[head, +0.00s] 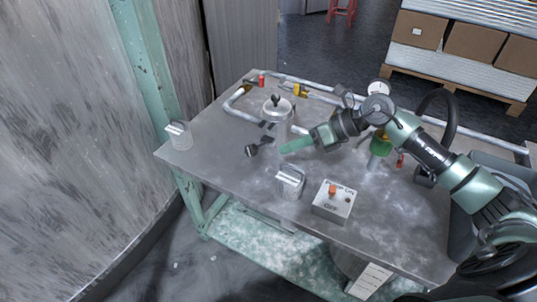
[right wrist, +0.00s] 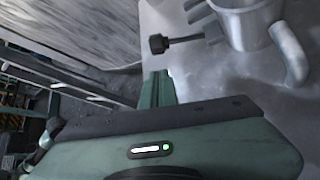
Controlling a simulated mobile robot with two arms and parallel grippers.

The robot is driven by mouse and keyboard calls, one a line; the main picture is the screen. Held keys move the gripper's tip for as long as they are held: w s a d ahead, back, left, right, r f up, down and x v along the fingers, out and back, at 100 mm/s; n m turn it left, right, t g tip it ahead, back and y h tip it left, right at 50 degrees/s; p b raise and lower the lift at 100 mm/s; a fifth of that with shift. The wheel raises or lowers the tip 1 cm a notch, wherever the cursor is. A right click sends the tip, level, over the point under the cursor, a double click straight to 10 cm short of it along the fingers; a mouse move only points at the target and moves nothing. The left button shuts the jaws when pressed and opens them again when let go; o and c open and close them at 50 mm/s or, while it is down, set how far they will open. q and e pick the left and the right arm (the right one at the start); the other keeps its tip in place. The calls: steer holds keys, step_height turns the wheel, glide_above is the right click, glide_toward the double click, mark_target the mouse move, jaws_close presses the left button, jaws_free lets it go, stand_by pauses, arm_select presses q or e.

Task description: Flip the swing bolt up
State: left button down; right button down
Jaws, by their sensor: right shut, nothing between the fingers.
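The swing bolt (head: 254,150) has a dark knob and lies out sideways, low beside the metal vessel (head: 277,124). In the right wrist view the bolt (right wrist: 175,42) lies roughly level, its knob pointing left, away from the vessel (right wrist: 252,25). The vessel has a round lid (head: 277,104) with a black knob on top. My right gripper (head: 284,149) is shut and empty, its green fingers just to the right of the bolt's knob. In the right wrist view the fingers (right wrist: 158,88) are below the bolt in the picture, apart from it. My left gripper is not in view.
A control box (head: 333,200) with an orange switch stands at the table's front, with a metal canister (head: 290,181) beside it. Another canister (head: 179,136) is at the left corner. Pipes (head: 315,92) run behind the vessel. The table's left front (head: 215,160) is clear.

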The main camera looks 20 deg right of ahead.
mark_target(260, 145)
steer(key=x, duration=0.8)
steer(key=shift+w+a+f, duration=0.1)
steer(key=shift+a, duration=0.1)
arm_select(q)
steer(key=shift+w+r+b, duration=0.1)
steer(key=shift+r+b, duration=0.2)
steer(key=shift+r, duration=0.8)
arm_select(e)
steer(key=shift+w+a+f, duration=0.3)
steer(key=shift+a+f, duration=0.05)
steer(key=shift+a, duration=0.1)
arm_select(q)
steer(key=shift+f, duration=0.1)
arm_select(e)
steer(key=shift+r, duration=0.15)
